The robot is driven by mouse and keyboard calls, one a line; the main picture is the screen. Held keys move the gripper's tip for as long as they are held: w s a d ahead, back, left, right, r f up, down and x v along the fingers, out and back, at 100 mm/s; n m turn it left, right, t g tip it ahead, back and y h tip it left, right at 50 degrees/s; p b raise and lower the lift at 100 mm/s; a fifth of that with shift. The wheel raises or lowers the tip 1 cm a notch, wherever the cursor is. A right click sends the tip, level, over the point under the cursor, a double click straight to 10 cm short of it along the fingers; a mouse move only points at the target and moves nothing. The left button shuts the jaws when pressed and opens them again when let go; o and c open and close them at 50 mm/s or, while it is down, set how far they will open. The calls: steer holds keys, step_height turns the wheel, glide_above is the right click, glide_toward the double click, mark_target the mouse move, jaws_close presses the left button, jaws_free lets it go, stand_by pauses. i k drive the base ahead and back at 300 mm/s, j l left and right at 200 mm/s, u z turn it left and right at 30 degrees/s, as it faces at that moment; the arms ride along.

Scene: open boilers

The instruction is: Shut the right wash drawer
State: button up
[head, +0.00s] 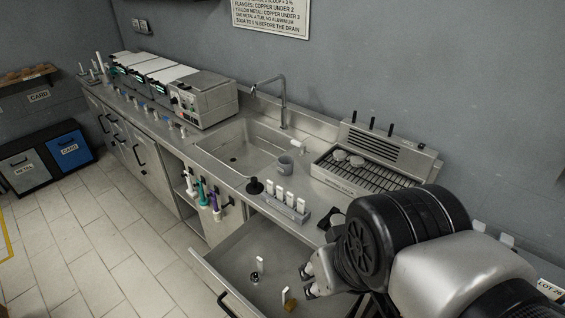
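The right wash drawer (236,258) is a steel drawer pulled out from under the counter, to the right of the open shelf bay. Its front panel (208,281) faces the lower left and carries a dark handle (226,303), partly cut off by the bottom edge. Inside lie a small white-and-dark item (259,266) and a white item with a brown base (289,299). My gripper (307,281) is over the right part of the drawer, with its fingertips apart and nothing between them. My arm hides the drawer's right side.
Above the drawer, the counter holds a rack of white bottles (285,203), a grey mug (285,165) and a grilled unit (365,170). A sink (240,147) lies further left. Coloured-handled tools (203,192) hang by the shelf bay. The tiled floor (110,250) left of the drawer is clear.

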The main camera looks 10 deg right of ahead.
mark_target(227, 267)
steer(key=k+j+z, duration=0.55)
steer(key=k, duration=0.25)
